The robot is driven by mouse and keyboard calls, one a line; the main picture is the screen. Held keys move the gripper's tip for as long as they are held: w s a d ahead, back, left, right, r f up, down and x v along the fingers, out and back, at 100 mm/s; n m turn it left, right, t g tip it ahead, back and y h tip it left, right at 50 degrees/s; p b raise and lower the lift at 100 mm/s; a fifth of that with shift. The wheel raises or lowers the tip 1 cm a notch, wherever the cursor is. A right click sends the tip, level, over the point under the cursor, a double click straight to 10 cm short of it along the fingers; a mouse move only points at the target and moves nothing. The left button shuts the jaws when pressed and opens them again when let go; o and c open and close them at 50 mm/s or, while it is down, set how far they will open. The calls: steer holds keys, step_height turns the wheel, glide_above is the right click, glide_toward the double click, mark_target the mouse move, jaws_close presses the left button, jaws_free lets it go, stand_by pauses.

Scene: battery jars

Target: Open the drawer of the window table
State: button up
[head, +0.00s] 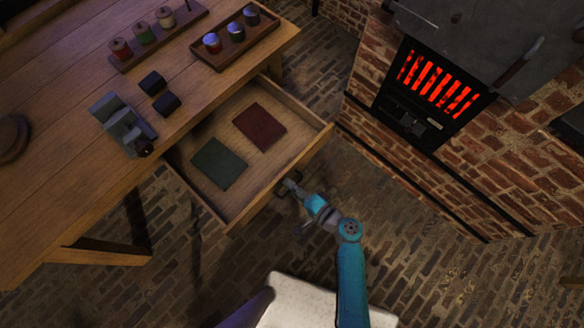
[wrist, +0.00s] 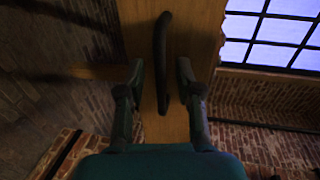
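The wooden window table (head: 60,150) fills the left of the head view. Its drawer (head: 318,142) is pulled well out, with a dark red book (head: 259,127) and a dark green book (head: 218,164) lying inside. My gripper (head: 288,185) is at the drawer's front. In the wrist view the dark bar handle (wrist: 161,60) runs upright on the drawer front (wrist: 195,35). My gripper's fingers (wrist: 160,75) stand on either side of the handle, with a gap showing at each side. The handle is hidden behind my gripper in the head view.
On the tabletop are a tray of jars (head: 235,45), a rack with spools (head: 150,40), a grey device (head: 122,124) and two dark blocks (head: 160,92). A brick stove with a glowing grate (head: 436,85) stands right. Brick floor lies between.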

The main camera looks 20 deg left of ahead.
stand_by(0.4)
steer(key=v, duration=1.2)
stand_by(0.3)
